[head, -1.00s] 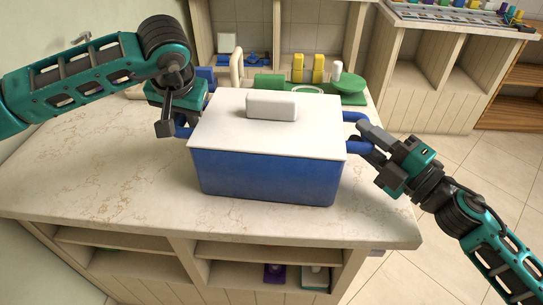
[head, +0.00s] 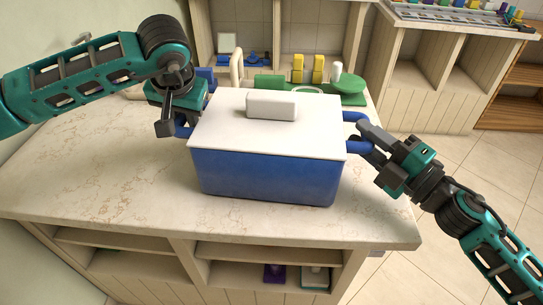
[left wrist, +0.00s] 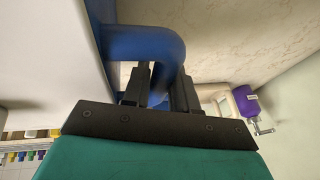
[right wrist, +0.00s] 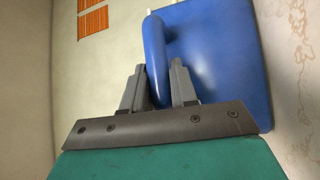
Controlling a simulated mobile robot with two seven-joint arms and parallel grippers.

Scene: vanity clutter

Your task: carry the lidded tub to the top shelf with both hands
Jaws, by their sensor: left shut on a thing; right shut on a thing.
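The lidded tub (head: 265,174) is a blue box with a flat white lid (head: 240,128) and a white block-shaped knob (head: 271,106). It is upright, over the marble counter; whether its base touches the counter I cannot tell. My left gripper (head: 180,126) is at its left side, shut on the blue left handle, which shows clearly in the left wrist view (left wrist: 150,42). My right gripper (head: 367,138) is at its right side, shut on the blue right handle, which also shows in the right wrist view (right wrist: 155,60).
The marble counter (head: 110,170) is clear at left and front. Open cubbies below hold a purple item (head: 274,273). Another shelf unit (head: 440,70) stands at back right.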

